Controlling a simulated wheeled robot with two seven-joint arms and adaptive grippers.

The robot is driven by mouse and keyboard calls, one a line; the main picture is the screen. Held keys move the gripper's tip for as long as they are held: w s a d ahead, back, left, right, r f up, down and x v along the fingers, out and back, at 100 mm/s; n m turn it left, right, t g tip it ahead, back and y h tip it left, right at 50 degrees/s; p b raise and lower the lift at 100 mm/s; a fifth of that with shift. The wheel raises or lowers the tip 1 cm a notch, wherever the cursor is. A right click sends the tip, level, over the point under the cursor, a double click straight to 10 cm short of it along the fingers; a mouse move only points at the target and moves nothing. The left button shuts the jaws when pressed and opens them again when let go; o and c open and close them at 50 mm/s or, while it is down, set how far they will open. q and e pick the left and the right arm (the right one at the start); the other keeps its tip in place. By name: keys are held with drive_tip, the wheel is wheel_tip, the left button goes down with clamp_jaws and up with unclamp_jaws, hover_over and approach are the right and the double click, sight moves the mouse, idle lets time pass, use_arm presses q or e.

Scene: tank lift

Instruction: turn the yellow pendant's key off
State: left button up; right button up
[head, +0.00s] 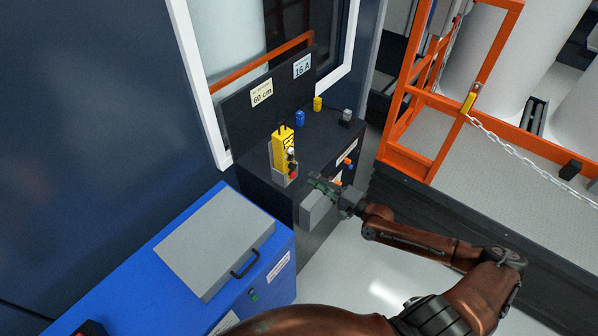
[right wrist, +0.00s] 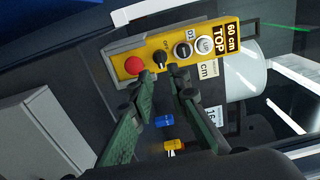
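The yellow pendant (head: 281,145) stands upright in a grey holder on the dark cabinet in the head view. In the right wrist view the pendant (right wrist: 218,63) lies across the top, with a red button, a black key switch (right wrist: 160,56) and two round buttons marked with letters. My right gripper (head: 323,186) is in front of the pendant, toward the cabinet's front edge. In the right wrist view its two green-grey fingers (right wrist: 162,76) are apart, with the key switch beyond the gap between their tips. Nothing is seen between them; contact cannot be told. My left gripper is not in view.
The dark cabinet (head: 318,150) carries small blue (head: 300,118), yellow (head: 317,103) and grey (head: 346,116) connectors. A blue chest (head: 274,265) with a grey lid (head: 214,240) stands at the front left. An orange railing (head: 405,160) is to the right.

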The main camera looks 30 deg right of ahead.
sight(296, 168)
drive_tip(key=p+x, duration=0.1)
drive_tip(key=x, duration=0.6)
drive_tip(key=shift+w, duration=0.25)
drive_tip(key=shift+c, duration=0.5)
clamp_jaws()
